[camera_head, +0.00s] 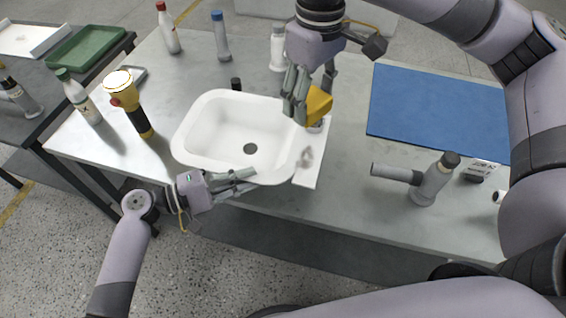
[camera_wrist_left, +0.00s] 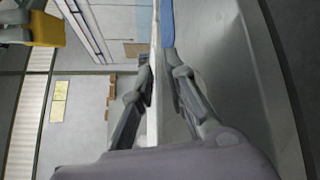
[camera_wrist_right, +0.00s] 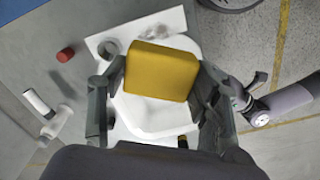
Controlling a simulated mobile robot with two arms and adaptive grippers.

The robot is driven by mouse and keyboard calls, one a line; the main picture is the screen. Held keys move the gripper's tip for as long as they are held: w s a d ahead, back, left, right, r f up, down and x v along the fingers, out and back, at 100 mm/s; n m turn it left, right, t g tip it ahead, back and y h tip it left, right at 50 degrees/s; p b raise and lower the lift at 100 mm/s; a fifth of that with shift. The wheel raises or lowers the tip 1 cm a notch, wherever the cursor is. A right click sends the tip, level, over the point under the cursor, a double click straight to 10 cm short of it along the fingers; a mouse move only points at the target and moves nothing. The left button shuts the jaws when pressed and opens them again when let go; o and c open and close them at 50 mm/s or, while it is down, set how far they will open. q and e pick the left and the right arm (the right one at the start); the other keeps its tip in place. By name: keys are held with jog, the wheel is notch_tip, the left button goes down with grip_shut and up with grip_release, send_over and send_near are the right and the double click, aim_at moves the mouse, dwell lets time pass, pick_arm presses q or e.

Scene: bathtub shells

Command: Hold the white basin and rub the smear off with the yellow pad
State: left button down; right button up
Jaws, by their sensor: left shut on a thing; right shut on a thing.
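The white basin (camera_head: 225,110) stands on the grey table, with a flat white ledge (camera_head: 309,174) along its right side. A grey-brown smear (camera_head: 306,157) shows on that ledge. My left gripper (camera_head: 252,178) is shut on the basin's near rim; in the left wrist view the thin white rim (camera_wrist_left: 155,75) runs between its fingers (camera_wrist_left: 160,85). My right gripper (camera_head: 305,105) is shut on the yellow pad (camera_head: 319,104), above the back of the ledge and behind the smear. The pad also fills the space between the fingers in the right wrist view (camera_wrist_right: 160,70). Whether it touches the ledge is unclear.
A blue mat (camera_head: 438,108) lies to the right, with a grey handled tool (camera_head: 430,182) in front of it. A yellow and black flashlight (camera_head: 130,103) and a white bottle (camera_head: 79,97) stand left of the basin. More bottles stand at the back. Bare table separates basin and mat.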

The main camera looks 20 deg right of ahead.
pick_arm(q)
jog(key=shift+f, duration=0.3)
pick_arm(e)
jog(key=shift+f, duration=0.1)
